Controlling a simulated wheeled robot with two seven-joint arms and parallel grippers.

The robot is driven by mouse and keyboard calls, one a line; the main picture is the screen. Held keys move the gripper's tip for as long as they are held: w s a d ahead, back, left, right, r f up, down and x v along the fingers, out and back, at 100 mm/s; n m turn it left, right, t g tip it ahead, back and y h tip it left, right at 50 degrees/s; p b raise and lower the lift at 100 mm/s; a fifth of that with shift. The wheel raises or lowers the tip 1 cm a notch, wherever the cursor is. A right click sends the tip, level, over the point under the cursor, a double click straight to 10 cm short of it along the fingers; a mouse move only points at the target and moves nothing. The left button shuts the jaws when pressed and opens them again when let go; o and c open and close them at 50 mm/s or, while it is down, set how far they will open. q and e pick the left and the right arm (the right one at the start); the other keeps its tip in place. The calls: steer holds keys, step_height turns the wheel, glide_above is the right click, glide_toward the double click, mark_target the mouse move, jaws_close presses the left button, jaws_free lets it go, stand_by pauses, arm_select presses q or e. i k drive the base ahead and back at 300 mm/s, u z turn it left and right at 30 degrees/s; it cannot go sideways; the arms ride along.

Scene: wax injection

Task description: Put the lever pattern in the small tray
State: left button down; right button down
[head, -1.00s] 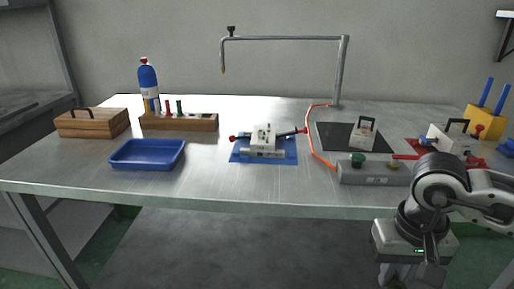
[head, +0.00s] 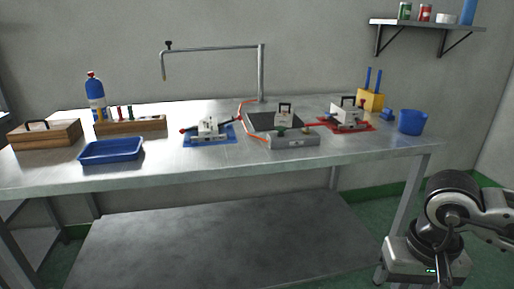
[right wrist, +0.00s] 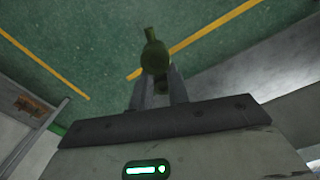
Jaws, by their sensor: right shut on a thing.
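My right gripper (right wrist: 157,84) is shut on a green piece (right wrist: 154,52) with a rounded end, which looks like the lever pattern. The piece sticks out past the fingertips, with only floor behind it in the right wrist view. In the head view my right arm is at the lower right, off the table's front right corner, and the held piece cannot be made out. A shallow blue tray (head: 112,152) lies on the left part of the table and looks empty. My left gripper is not in view.
The metal table (head: 180,166) carries a wooden box (head: 47,136), a wooden rack (head: 130,125), a blue-based fixture (head: 210,130), a grey control box (head: 293,139), a red-based fixture (head: 347,119) and a blue cup (head: 412,122). A pipe arm (head: 261,75) rises at the back.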

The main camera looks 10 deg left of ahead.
mark_target(114, 153)
steer(key=k, duration=0.1)
steer(key=u, duration=1.4)
